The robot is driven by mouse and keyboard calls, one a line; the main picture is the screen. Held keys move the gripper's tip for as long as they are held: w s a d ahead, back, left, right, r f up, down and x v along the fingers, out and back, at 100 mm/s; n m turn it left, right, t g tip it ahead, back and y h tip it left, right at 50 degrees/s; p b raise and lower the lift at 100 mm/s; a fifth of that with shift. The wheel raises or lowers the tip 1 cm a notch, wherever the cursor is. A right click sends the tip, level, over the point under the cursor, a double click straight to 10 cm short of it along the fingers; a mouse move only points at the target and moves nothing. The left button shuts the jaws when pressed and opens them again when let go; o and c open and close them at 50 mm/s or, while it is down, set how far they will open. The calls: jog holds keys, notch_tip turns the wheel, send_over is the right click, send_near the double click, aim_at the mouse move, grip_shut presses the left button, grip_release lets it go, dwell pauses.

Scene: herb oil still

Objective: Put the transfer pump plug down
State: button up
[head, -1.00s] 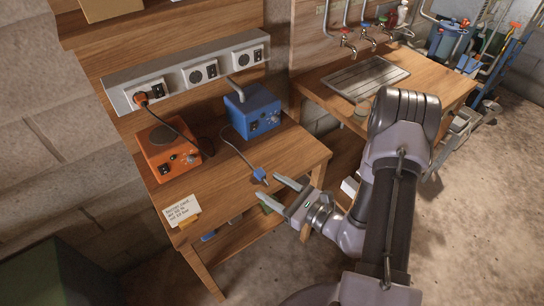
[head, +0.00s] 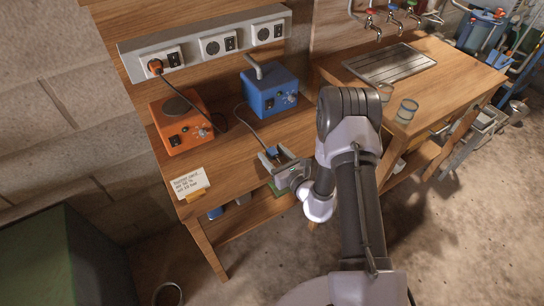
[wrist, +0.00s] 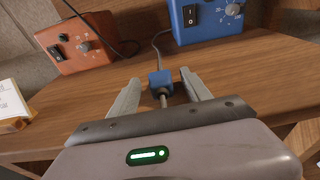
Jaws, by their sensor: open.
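The transfer pump plug (head: 273,153) is a small blue block with metal prongs, on a grey cord from the blue pump (head: 270,92). It is at the wooden bench top near the front edge. In the wrist view the plug (wrist: 160,79) lies between my two fingers, with its prongs toward my palm. My gripper (head: 273,156) is open around it, with a gap on the left and a narrower one on the right. I cannot tell whether the right finger touches it. The fingers also show in the wrist view (wrist: 159,77).
An orange hot plate (head: 182,123) is plugged into the left socket of the wall strip (head: 205,45); the other sockets are empty. A written card (head: 189,183) stands at the bench's front left. Glass jars (head: 406,111) stand on the sink bench at right. Bare wood lies left of the plug.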

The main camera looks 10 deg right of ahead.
jog(key=shift+w, duration=0.45)
grip_shut()
